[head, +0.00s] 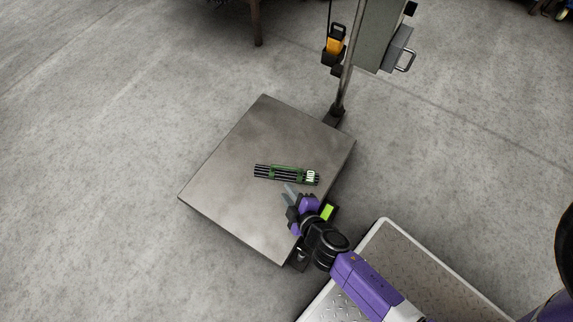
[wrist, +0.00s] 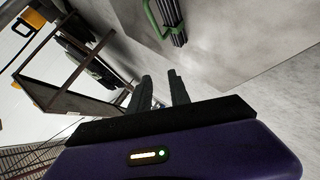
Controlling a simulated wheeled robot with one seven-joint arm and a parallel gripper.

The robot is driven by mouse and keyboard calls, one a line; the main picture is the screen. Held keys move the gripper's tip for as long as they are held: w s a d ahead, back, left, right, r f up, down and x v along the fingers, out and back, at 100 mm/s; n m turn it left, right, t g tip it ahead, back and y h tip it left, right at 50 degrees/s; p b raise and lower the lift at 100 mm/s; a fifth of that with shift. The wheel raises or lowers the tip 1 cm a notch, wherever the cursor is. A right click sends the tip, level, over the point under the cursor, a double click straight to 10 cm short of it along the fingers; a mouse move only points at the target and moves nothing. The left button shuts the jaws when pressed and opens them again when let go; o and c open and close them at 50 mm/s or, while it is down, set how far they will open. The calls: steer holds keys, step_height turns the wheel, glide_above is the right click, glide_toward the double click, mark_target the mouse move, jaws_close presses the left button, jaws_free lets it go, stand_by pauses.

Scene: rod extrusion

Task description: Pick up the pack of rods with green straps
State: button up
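The pack of rods (head: 286,174) lies flat on the metal platform (head: 232,205). It is a bundle of dark rods with green straps and a pale label at its right end. In the wrist view the pack (wrist: 172,22) shows at the top, partly cut off by the frame edge, with a green strap around it. My gripper (head: 291,190) is just below the pack in the head view, apart from it. In the wrist view the two fingers (wrist: 161,85) stand apart with nothing between them.
A grey post (head: 345,85) with a control box and a yellow device (head: 335,42) rises at the platform's back right corner. A tread-plate surface with a pale rim (head: 425,265) is at the lower right. The rest of the platform is clear.

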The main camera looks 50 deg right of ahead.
steer(key=n+h+b, duration=0.2)
steer(key=b, duration=0.4)
glide_toward(284, 167)
steer(key=w+f, duration=0.1)
steer(key=w, duration=0.1)
steer(key=shift+g, duration=0.3)
steer(key=x, duration=0.2)
steer(key=b+x, duration=0.1)
steer(key=x, duration=0.4)
steer(key=shift+s+d+f+b, duration=0.2)
steer(key=shift+s+d+b, duration=0.15)
steer(key=shift+d, duration=0.1)
steer(key=shift+w+d+f, duration=0.2)
steer(key=shift+w, duration=0.3)
steer(key=shift+c, duration=0.4)
jaws_close()
